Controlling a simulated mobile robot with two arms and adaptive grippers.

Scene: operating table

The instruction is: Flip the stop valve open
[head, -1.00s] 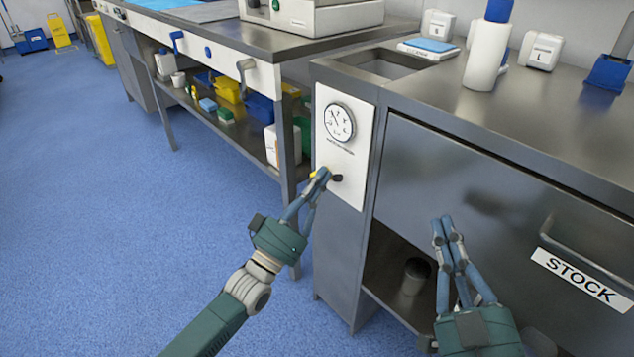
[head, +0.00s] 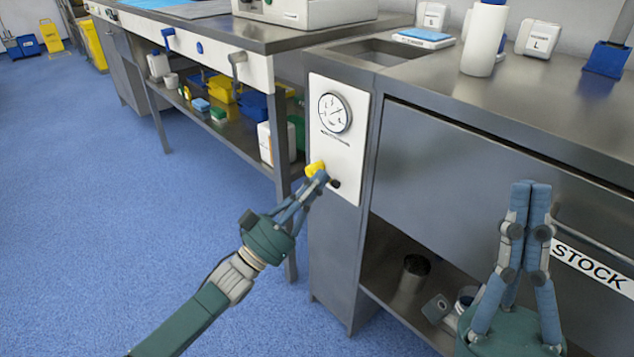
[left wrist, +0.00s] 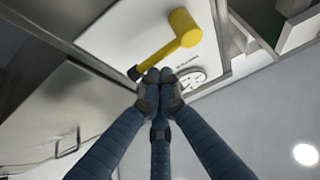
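The stop valve has a yellow lever (head: 314,169) with a dark pivot (head: 334,183), on a white panel (head: 353,150) at the cabinet's front left. In the head view the lever points up and left from the pivot. My left gripper (head: 320,179) is at the lever and partly covers it. The left wrist view shows the yellow lever (left wrist: 165,50) with a round knob, just beyond the left gripper (left wrist: 159,78). Its fingertips are together, at or very near the lever's pivot end; contact is unclear. My right gripper (head: 530,188) has its fingers together, empty, before the drawer.
A round gauge (head: 335,112) sits above the valve. The drawer labelled STOCK (head: 594,268) and its handle are behind my right gripper. A metal cup (head: 413,272) stands on the shelf below. The blue floor (head: 120,230) at left is open.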

